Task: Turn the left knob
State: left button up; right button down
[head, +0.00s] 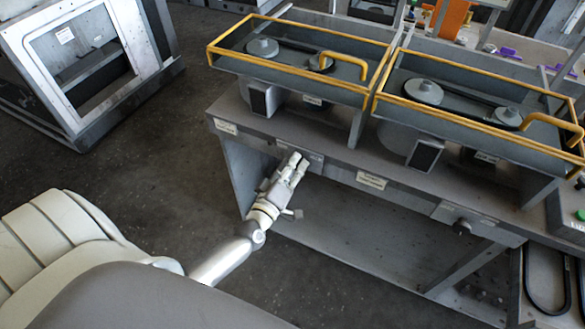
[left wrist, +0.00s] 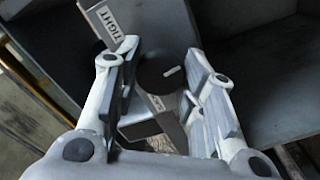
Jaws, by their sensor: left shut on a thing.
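The left knob (left wrist: 158,78) is a dark round knob with a short white mark, seen between the fingers in the left wrist view. My left gripper (head: 294,160) reaches the front of the bench at its left part in the head view and hides the knob there. A plate marked "TIGHT" (left wrist: 110,22) shows just beyond the knob. My right gripper is not in view.
The grey bench (head: 345,156) carries two yellow-edged belt housings (head: 290,55). A second dark knob (head: 462,227) sits on the bench front to the right. A grey frame cabinet (head: 85,60) stands at the upper left. Open floor lies between.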

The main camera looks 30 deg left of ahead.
pick_arm(q)
jog(key=n+b, duration=0.1)
jog(key=n, duration=0.5)
jog(key=shift+f+b, duration=0.1)
jog(key=shift+b, duration=0.2)
dwell(0.4)
jog(key=o, duration=1)
jog(key=shift+s, duration=0.15)
jog(key=s+d, duration=0.1)
jog(key=s, duration=1)
jog(key=shift+s, duration=0.4)
